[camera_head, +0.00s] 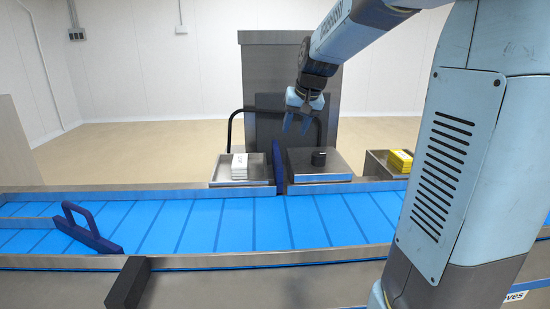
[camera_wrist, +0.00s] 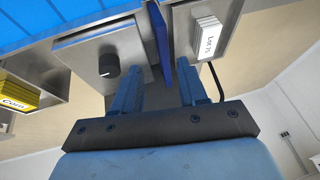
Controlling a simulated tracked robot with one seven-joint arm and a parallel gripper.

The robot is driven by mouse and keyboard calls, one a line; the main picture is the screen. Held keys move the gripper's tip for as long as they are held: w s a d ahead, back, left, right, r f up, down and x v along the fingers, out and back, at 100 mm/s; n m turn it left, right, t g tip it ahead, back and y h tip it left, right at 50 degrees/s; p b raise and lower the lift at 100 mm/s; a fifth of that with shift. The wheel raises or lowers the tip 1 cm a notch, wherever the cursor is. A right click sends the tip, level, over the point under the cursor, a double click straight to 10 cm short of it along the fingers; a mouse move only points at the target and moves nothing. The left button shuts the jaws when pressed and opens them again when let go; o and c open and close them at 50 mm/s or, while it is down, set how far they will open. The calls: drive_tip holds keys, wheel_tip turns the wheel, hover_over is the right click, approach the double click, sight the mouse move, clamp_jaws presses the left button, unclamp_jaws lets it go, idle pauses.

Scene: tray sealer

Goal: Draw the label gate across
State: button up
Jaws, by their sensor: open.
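My gripper (camera_head: 297,124) is open and empty, fingers pointing down above the box with the black knob. In the wrist view, my gripper (camera_wrist: 158,74) has its two blue fingers apart. A dark blue upright panel (camera_head: 278,166) stands at the conveyor's far edge, between the white-stack tray and the knob box. A dark blue bar with a loop handle (camera_head: 88,232) lies slantwise on the left of the belt. I cannot tell which of these is the label gate.
The blue conveyor belt (camera_head: 250,222) runs across the front. A knob (camera_head: 318,158) sits on a metal box. A white stack (camera_head: 239,167) and a yellow stack (camera_head: 400,160) lie in trays. A black hoop (camera_head: 231,128) and grey cabinet (camera_head: 289,70) stand behind. A black block (camera_head: 127,283) is in front.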

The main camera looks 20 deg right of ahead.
drive_tip(key=w+f, duration=0.2)
drive_tip(key=w, duration=0.4)
approach(279, 160)
drive_tip(key=shift+m, duration=0.3)
drive_tip(key=x, duration=0.8)
drive_tip(key=shift+w+f, duration=0.1)
drive_tip(key=shift+w, duration=0.15)
clamp_jaws()
